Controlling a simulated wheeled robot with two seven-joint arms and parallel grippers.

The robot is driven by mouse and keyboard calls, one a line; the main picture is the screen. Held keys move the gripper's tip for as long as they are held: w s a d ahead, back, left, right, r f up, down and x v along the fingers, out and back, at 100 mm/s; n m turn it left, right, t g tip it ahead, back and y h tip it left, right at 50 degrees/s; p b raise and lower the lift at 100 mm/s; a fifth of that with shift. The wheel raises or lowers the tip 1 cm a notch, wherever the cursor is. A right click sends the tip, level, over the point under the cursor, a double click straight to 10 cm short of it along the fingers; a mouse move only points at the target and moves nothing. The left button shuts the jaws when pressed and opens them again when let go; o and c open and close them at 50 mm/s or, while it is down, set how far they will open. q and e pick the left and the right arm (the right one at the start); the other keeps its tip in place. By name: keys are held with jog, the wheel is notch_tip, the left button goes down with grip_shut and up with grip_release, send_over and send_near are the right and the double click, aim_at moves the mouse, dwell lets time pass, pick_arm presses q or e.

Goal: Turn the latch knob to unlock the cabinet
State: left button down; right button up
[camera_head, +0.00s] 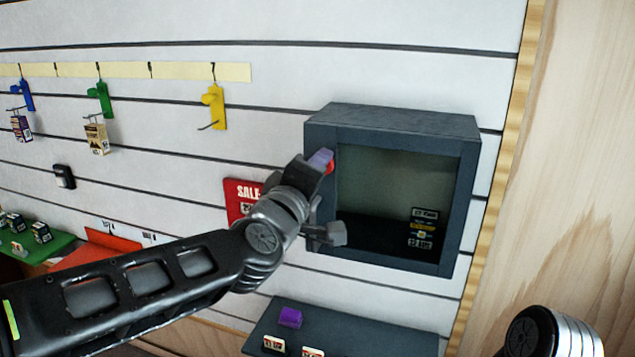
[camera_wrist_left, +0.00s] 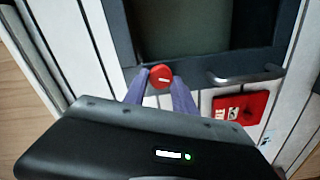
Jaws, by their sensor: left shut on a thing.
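The cabinet (camera_head: 390,119) is a dark grey box with a glass front, mounted on the slatted wall. The latch knob is a small red disc on the left part of its front frame, mostly hidden by my gripper in the head view (camera_head: 331,168). In the left wrist view the red knob (camera_wrist_left: 161,76) shows a short white mark lying nearly level. My left gripper (camera_wrist_left: 160,84) is shut on the knob, with one purple-grey finger on each side. The gripper also shows in the head view (camera_head: 322,160). The door looks closed. My right gripper is not in view.
A grey bar handle (camera_wrist_left: 232,76) sticks out from the cabinet front near the knob. A red sale sign (camera_head: 236,195) is on the wall left of the cabinet. A dark shelf (camera_head: 350,335) with a purple block (camera_head: 290,317) is below. Coloured hooks hang at upper left.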

pick_arm(q)
jog(key=shift+f+n+b, duration=0.1)
jog(key=shift+n+b, duration=1.1)
jog(key=shift+n, duration=1)
jog(key=c, duration=1)
grip_release()
jog(key=shift+c, duration=0.2)
jog(key=shift+s, duration=0.1)
jog(key=v, duration=0.7)
jog(key=shift+s+a, duration=0.15)
jog(key=shift+s, duration=0.1)
